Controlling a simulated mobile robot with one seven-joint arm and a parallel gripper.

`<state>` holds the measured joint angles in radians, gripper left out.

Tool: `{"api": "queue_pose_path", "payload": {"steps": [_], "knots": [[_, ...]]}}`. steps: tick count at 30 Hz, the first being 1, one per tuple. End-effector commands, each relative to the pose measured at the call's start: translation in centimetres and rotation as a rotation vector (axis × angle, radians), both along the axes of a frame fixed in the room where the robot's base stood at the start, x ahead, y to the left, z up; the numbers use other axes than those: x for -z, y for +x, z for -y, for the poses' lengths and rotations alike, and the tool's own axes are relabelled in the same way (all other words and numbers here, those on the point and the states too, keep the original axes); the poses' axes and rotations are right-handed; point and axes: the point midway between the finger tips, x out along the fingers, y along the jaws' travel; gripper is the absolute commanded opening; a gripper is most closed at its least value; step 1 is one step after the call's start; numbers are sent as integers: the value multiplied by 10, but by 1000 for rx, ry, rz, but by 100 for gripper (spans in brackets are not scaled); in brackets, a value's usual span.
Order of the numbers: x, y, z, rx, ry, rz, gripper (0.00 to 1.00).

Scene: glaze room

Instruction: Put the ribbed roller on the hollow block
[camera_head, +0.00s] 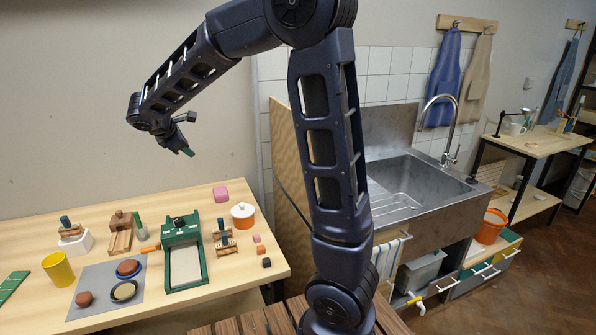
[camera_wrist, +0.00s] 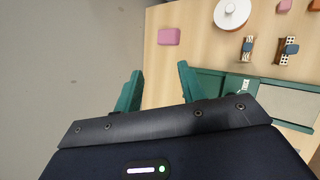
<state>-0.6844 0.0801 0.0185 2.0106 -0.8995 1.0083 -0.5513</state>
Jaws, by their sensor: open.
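My gripper (camera_head: 187,151) is raised high over the back of the table, its green fingers apart and empty; they also show in the wrist view (camera_wrist: 159,84). A white block (camera_head: 77,243) stands at the left of the table; it looks like the hollow block, with a small wooden piece with a blue-green top (camera_head: 68,229) resting on it. Two small wooden roller-like pieces with blue parts lie right of the green press, a rear one (camera_head: 223,233) and a front one (camera_head: 226,248). Both also show in the wrist view (camera_wrist: 248,47) (camera_wrist: 289,48). Ribbing is too small to make out.
The green press (camera_head: 185,252) stands mid-table. Around it are an orange-and-white pot (camera_head: 243,216), a pink block (camera_head: 221,195), a yellow cup (camera_head: 58,270) and a grey mat (camera_head: 105,298) with several round pieces.

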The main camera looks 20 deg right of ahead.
Motion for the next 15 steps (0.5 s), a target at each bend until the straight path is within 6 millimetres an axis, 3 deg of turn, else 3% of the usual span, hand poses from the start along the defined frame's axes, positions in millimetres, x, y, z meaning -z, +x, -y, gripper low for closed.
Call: {"api": "queue_pose_path", "payload": {"steps": [1, 6, 15], "knots": [[-8, -8, 27, 66, 48, 1, 40], [-20, -41, 97, 284, 212, 5, 40], [-28, -118, 192, 663, 501, 33, 40]]}}
